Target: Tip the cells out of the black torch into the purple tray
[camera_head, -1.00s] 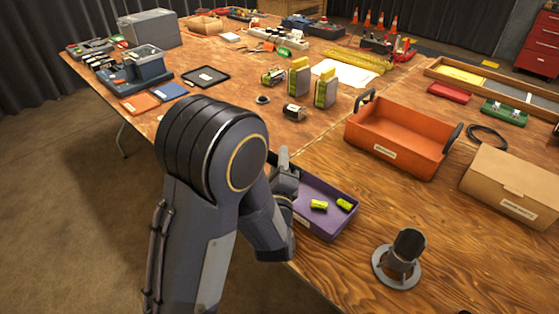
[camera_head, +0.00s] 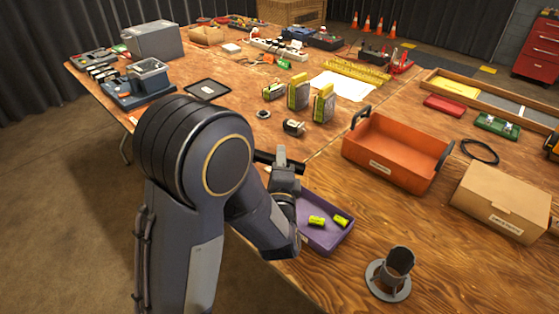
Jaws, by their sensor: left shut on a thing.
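The purple tray (camera_head: 326,244) lies near the front edge of the table, partly hidden by my left arm. Two yellow-green cells (camera_head: 316,221) lie apart on its floor, the other one (camera_head: 341,220) to the right. My left gripper (camera_head: 281,158) is shut on the black torch (camera_head: 264,157), which shows as a dark, nearly level bar above the table, just beyond the tray. Most of the torch is hidden behind the gripper, and I cannot see into it. My right gripper is not in view.
A dark cup-shaped holder with a round base (camera_head: 374,286) stands right of the tray. An orange bin (camera_head: 392,171) and a cardboard box (camera_head: 500,205) stand behind it. Yellow-topped packs (camera_head: 323,104) stand farther back. The table between tray and holder is clear.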

